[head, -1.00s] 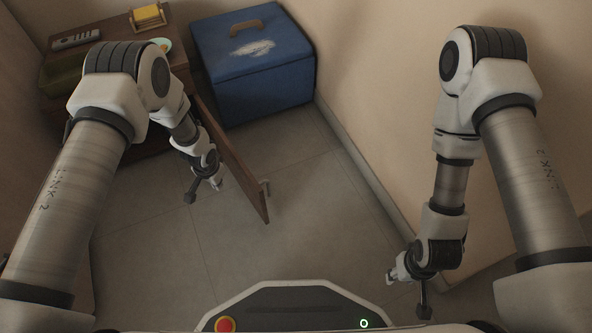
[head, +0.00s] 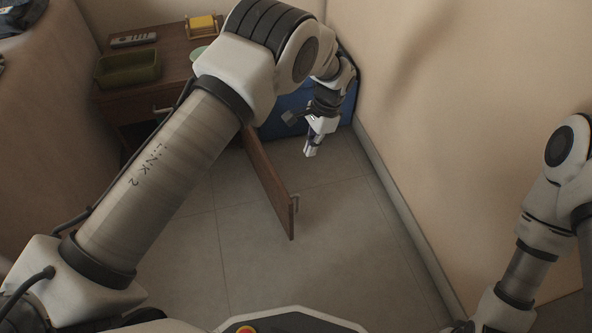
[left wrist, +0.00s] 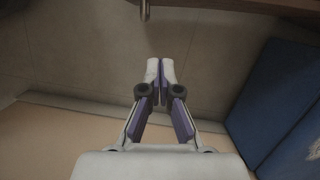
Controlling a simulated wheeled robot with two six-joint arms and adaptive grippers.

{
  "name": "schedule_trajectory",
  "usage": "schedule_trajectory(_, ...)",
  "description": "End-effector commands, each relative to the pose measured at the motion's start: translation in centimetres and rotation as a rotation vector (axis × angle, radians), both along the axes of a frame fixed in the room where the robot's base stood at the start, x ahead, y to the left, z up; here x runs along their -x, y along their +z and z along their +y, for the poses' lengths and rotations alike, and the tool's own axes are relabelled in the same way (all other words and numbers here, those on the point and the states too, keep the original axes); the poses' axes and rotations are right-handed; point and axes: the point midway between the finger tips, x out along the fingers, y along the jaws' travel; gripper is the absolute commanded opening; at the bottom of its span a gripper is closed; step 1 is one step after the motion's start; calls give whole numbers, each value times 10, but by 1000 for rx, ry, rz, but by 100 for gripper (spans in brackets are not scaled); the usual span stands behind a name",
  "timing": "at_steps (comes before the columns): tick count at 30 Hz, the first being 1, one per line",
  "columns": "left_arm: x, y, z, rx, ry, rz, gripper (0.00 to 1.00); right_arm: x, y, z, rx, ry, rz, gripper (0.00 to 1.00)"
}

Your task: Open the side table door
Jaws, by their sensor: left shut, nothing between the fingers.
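The brown wooden side table (head: 178,50) stands at the back left. Its door (head: 268,188) is swung out from the front and seen nearly edge-on, with a small metal handle (head: 295,203) near its free edge. My left gripper (head: 310,153) is shut and empty, to the right of the door and apart from it. In the left wrist view the shut fingertips (left wrist: 160,66) point at the bare floor, with the door's edge (left wrist: 240,10) and its handle (left wrist: 145,10) at the top. My right gripper is out of view.
A blue box (head: 290,112) stands behind my left arm, partly hidden; it also shows in the left wrist view (left wrist: 285,110). A beige wall (head: 450,90) rises on the right. A remote (head: 134,40), green tray (head: 128,68) and yellow object (head: 201,24) lie on the tabletop. The floor before the door is clear.

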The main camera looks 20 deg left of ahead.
Motion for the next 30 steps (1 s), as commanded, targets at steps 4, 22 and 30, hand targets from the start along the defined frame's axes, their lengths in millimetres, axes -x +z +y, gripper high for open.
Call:
schedule_trajectory(4, 5, -26, 4, 0, 2, 4, 0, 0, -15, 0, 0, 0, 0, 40)
schedule_trajectory(22, 42, -97, 44, -1, 3, 1, 0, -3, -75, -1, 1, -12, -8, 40)
schedule_trajectory(30, 45, -94, 47, 0, 2, 1, 0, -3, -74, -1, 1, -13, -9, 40)
